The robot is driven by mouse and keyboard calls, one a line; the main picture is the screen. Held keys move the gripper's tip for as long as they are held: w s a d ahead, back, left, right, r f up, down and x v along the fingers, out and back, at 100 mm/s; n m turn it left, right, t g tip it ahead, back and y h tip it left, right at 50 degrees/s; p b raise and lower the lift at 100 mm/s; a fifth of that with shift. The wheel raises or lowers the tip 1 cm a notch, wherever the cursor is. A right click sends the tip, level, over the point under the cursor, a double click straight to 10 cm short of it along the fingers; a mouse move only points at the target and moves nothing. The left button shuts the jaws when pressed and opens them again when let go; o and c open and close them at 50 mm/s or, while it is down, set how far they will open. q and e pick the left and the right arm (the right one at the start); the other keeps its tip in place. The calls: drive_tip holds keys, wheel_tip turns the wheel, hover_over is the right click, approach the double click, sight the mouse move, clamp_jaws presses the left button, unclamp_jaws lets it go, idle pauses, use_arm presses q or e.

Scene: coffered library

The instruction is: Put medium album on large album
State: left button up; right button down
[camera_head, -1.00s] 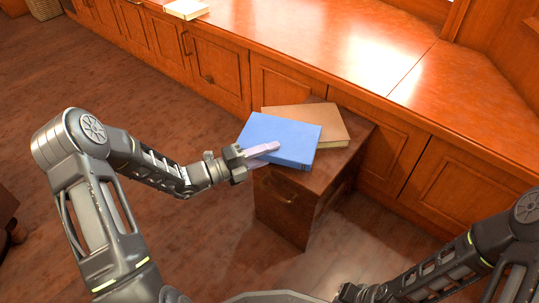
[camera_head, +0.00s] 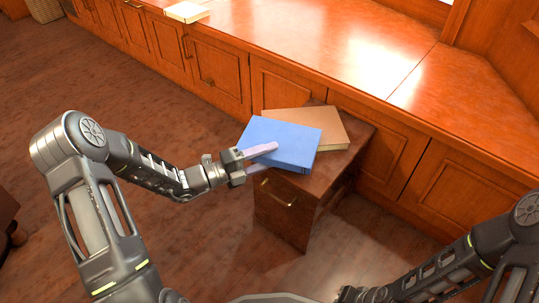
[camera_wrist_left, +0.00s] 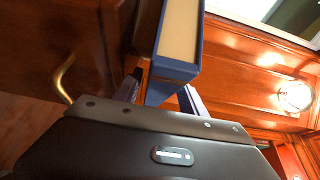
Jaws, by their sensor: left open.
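A blue album (camera_head: 290,140) lies flat, overlapping the front left part of a tan album (camera_head: 325,122) on a small wooden cabinet. I take the blue one as the medium album and the tan one as the large. My left gripper (camera_head: 265,158) is open at the blue album's left edge, one finger above its cover and one below it. The wrist view shows the blue album (camera_wrist_left: 178,50) with cream page edges between the fingers. My right gripper (camera_head: 350,292) is only partly in view at the bottom; its jaws are unclear.
The small cabinet (camera_head: 283,208) has a brass handle and some bare top at its right. A long wooden counter (camera_head: 330,50) runs behind it, mostly clear, with a pale book (camera_head: 187,11) at its far left. Open floor lies left of the cabinet.

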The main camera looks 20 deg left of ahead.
use_arm(q)
drive_tip(key=p+v, duration=0.4)
drive_tip(key=v, duration=0.7)
drive_tip(key=shift+s+a, duration=0.15)
idle(0.4)
